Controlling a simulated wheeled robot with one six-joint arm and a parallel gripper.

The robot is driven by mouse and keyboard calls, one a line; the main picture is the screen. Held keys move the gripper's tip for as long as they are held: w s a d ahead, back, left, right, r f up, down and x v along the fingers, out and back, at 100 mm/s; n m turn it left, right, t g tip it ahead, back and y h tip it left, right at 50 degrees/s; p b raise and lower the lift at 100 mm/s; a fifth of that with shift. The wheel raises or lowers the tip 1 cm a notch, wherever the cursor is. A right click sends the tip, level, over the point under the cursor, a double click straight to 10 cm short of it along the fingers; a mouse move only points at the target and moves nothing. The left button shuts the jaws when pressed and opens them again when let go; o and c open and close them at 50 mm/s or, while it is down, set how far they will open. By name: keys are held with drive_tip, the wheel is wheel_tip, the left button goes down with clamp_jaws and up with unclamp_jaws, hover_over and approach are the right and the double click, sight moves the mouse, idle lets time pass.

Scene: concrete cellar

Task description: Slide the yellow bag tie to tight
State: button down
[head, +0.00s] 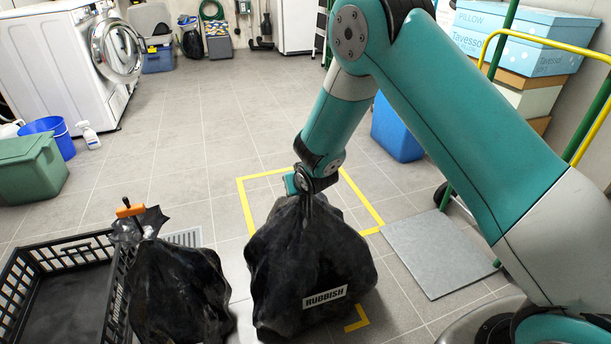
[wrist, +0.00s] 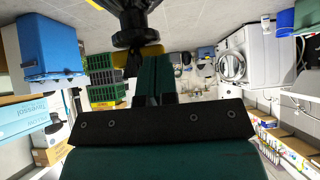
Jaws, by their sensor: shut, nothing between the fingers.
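A black bag (head: 310,265) with a RUBBISH label stands upright on the floor. Its gathered black neck also shows at the top of the wrist view (wrist: 135,18). The yellow bag tie (wrist: 152,50) sits at that neck, partly covered by a dark round part. In the head view the tie is hidden behind my wrist. My gripper (wrist: 156,60) is shut and empty, its teal fingers pointing at the neck with the tips close to the tie. I cannot tell whether they touch it. In the head view my gripper (head: 298,184) is at the top of the bag.
A second black bag (head: 180,292) with an orange tie (head: 129,208) stands at left, beside a black crate (head: 108,300). Yellow tape (head: 244,208) marks the floor around the RUBBISH bag. A grey slab (head: 436,252) and blue box (head: 398,130) are right. Floor behind is clear.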

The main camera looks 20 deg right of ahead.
drive_tip(key=p+v, duration=0.4)
drive_tip(key=v, duration=1.3)
drive_tip(key=shift+w+r, duration=0.15)
drive_tip(key=shift+r, duration=0.1)
drive_tip(key=s+a+r+n+g+y, duration=0.2)
drive_tip(key=s+a+r+n+g, duration=0.15)
drive_tip(key=s+r, duration=0.7)
drive_tip(key=s+a+r+n+g+y, duration=0.2)
drive_tip(key=s+r+n+g, duration=0.3)
drive_tip(key=s, duration=1)
wheel_tip(320, 180, up, 32)
drive_tip(key=m+p, duration=0.1)
drive_tip(key=p, duration=3)
drive_tip(key=shift+d+r+p, duration=0.25)
drive_tip(key=shift+p, duration=0.05)
